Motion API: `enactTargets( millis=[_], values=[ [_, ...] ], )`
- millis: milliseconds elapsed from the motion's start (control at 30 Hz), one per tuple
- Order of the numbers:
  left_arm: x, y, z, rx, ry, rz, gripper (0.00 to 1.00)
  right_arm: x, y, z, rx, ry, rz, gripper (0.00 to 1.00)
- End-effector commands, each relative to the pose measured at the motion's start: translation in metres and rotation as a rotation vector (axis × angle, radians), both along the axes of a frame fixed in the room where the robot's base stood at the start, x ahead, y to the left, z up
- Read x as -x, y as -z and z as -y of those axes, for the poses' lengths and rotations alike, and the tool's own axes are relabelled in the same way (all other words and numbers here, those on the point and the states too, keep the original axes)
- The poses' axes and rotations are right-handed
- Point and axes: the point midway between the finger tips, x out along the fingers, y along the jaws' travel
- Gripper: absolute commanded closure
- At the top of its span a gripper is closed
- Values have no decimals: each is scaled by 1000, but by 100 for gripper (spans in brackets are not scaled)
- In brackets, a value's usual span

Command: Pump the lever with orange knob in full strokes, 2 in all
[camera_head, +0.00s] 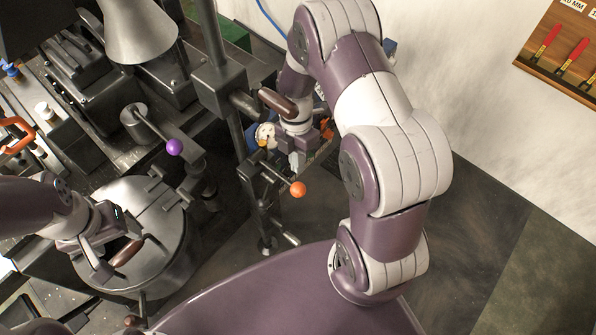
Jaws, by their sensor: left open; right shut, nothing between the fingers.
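The orange knob (298,188) sits at the end of a short dark lever (278,174) on a black upright frame, near the middle of the head view. My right gripper (297,161) points down just above and behind the lever, with its fingers shut and empty. It appears close to the lever rod, but I cannot tell whether it touches it. My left gripper (106,246) is open over the round metal drum at the lower left, far from the orange knob.
A lever with a purple knob (174,147) stands left of the orange one. A round metal drum (165,215) lies under my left gripper. A brown handle (278,103) is close to my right wrist. Dark machinery fills the left; the floor at right is clear.

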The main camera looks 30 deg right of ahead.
Motion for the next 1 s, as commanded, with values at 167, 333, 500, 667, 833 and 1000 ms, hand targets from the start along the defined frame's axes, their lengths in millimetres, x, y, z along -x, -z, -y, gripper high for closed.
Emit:
enactTargets(
  millis=[167,333,500,667,833,1000],
  values=[
    [0,-13,0,0,0,0,34,9,26,-3,0,-1,-3,100],
    [0,-16,0,0,0,0,34,11,41,-5,0,-1,-1,100],
    [0,-16,0,0,0,0,34,12,44,-5,1,-1,0,100],
    [0,-16,0,0,0,0,34,12,44,-5,1,-1,0,100],
    [0,-13,0,0,0,0,34,12,47,-5,1,0,0,100],
    [0,-2,0,0,0,0,34,14,59,-4,0,0,1,100]
  ],
)
